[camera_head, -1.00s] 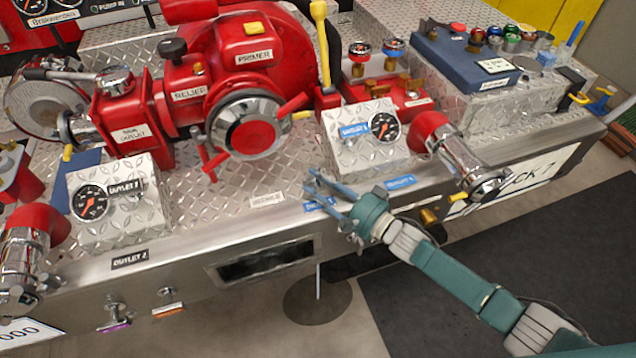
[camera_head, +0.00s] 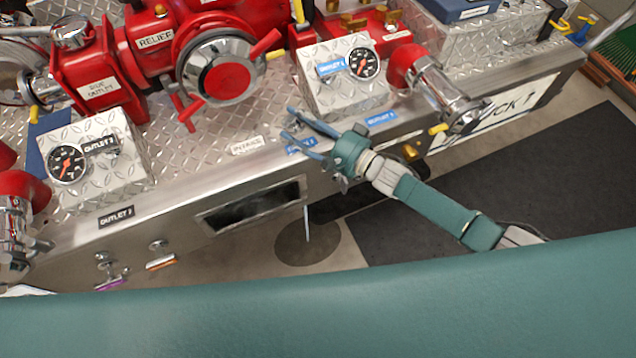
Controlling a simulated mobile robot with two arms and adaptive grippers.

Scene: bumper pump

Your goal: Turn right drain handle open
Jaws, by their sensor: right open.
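My right gripper (camera_head: 292,122) is open and empty. Its two blue-grey fingers point left over the top edge of the steel bumper (camera_head: 180,190), near a blue label. I cannot tell whether they touch the bumper. Two small metal handles hang under the bumper's front at the left, one with a purple tag (camera_head: 110,284) and one with an orange tag (camera_head: 160,262). They are well apart from the gripper. My left gripper is not in view.
A red pump with a round hub (camera_head: 222,68) stands on the diamond plate. Gauge boxes (camera_head: 335,75) (camera_head: 92,160) and chrome outlets (camera_head: 450,95) flank it. A dark slot (camera_head: 250,207) opens in the bumper front. A large teal part of mine fills the bottom.

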